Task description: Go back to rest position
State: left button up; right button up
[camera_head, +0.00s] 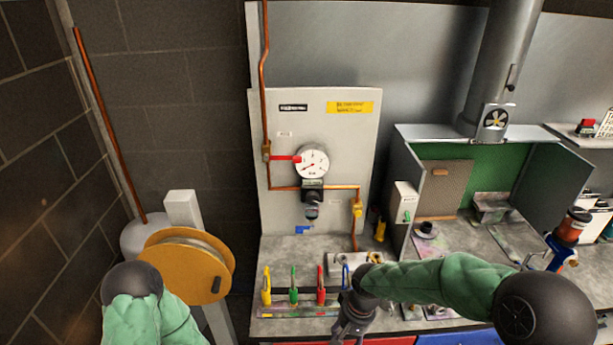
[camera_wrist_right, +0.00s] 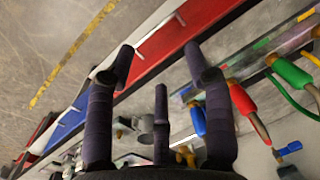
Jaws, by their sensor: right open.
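My right arm in its green sleeve reaches across the bench from the right. Its dark gripper (camera_head: 350,328) is over the bench's front edge, beside the row of coloured tools. In the right wrist view the fingers of this gripper (camera_wrist_right: 160,70) are spread apart with nothing between them. Only my left arm's green sleeve and dark joint show at the lower left; the left gripper is out of view.
Yellow (camera_head: 266,286), green (camera_head: 293,286), red (camera_head: 320,287) and blue (camera_wrist_right: 197,119) handled tools stand along the bench front. Red and blue drawer fronts (camera_wrist_right: 155,48) lie below. A hose reel (camera_head: 190,262) is at left; a green-backed spray booth (camera_head: 515,175) is at right.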

jog(key=s+f+y+b, duration=0.1)
jog(key=s+f+b, duration=0.1)
jog(key=s+f, duration=0.3)
jog(key=s+f+m+b, duration=0.1)
jog(key=s+f, duration=0.3)
jog(key=f, duration=1)
jog(key=s+f+y+b, duration=0.1)
jog(key=s+f+b, duration=0.3)
jog(key=f, duration=0.5)
jog(key=shift+s+a+f+t+y, duration=0.3)
jog(key=shift+s+a+f, duration=0.1)
jog(key=shift+s, duration=0.45)
